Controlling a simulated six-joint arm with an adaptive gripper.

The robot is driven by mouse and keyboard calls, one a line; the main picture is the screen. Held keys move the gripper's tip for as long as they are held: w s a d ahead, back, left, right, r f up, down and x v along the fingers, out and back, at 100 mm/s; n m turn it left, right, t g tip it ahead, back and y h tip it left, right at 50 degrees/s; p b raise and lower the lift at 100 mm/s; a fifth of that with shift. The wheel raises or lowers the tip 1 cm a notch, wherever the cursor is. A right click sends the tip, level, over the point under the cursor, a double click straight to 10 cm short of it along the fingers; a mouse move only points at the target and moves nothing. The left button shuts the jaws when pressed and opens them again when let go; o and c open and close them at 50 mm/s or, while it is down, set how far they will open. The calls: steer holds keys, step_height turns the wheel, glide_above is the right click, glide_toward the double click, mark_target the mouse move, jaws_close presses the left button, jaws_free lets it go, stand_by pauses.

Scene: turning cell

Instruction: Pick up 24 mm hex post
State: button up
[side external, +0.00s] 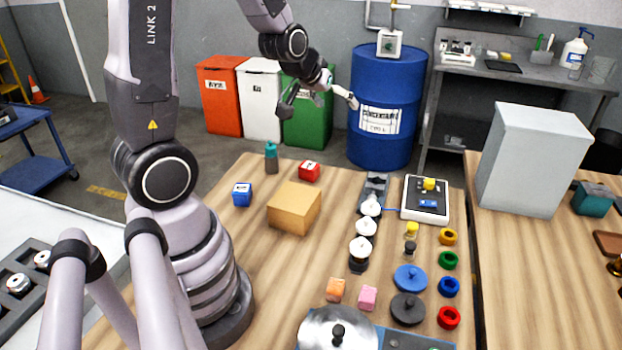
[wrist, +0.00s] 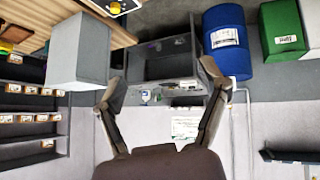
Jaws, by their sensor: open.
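My gripper (side external: 319,101) is raised high above the back of the wooden table in the side view, open and empty. In the wrist view its two fingers (wrist: 163,97) are spread wide, with nothing between them and the room behind. I cannot pick out a 24 mm hex post for certain. Silver metal parts (side external: 18,283) sit in a dark grey rack (side external: 6,325) at the far left of the side view, far from my gripper. They may be hex-shaped, but their size cannot be told. The rack is cut off by the picture's edge.
The wooden table (side external: 252,285) holds a cardboard-coloured box (side external: 294,208), small cubes, coloured rings (side external: 449,317), white-topped parts and a scale (side external: 426,199). A large grey box (side external: 530,160) stands on the right table. A blue drum (side external: 387,100) and bins stand behind. Air around my gripper is clear.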

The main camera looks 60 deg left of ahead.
steer(key=a+f+n+y, duration=0.4)
steer(key=a+f, duration=0.6)
steer(key=f, duration=0.1)
steer(key=n+g+y, duration=0.2)
steer(key=y, duration=0.3)
glide_toward(271, 157)
steer(key=x, duration=0.7)
steer(key=shift+r, duration=0.15)
steer(key=shift+x, duration=2.7)
steer(key=c, duration=1.3)
